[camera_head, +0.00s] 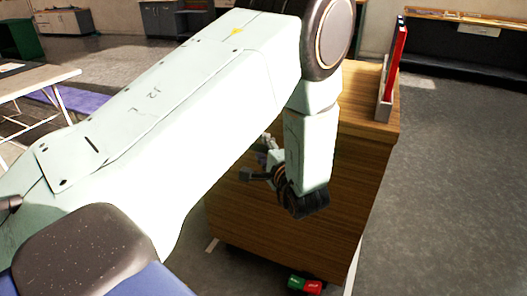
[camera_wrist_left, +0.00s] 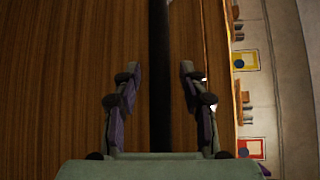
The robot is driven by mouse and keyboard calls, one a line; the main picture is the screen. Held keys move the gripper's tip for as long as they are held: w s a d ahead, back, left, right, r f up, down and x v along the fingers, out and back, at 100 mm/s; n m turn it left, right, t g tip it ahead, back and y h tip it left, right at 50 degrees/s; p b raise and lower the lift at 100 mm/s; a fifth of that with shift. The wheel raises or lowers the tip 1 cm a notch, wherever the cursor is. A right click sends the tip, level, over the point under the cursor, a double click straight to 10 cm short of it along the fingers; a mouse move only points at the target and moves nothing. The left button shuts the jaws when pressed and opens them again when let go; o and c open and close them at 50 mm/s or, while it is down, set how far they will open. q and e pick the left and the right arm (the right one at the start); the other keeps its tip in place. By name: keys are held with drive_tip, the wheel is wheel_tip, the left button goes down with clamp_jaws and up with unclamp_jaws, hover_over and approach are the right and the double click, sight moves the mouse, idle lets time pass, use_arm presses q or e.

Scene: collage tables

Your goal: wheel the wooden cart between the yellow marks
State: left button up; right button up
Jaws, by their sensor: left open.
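The wooden cart (camera_head: 345,170) stands in front of me, a tall brown wood-grain box, partly hidden behind my left arm. My left gripper (camera_head: 266,165) is at the near face of the cart, partly hidden by the wrist. In the left wrist view the gripper (camera_wrist_left: 160,72) is open, its two fingers on either side of a dark upright bar (camera_wrist_left: 160,100) in front of the wood panel (camera_wrist_left: 60,80). The fingers appear apart from the bar. No yellow floor marks can be made out. My right gripper is not in view.
A red binder (camera_head: 396,55) stands in a holder on the cart top. A red and green part (camera_head: 305,285) shows low by the cart's base. A table (camera_head: 35,80) is at the left, a dark bench (camera_head: 465,60) at the back right. Grey floor right of the cart is clear.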

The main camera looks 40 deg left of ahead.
use_arm(q)
clamp_jaws()
idle(0.3)
idle(0.4)
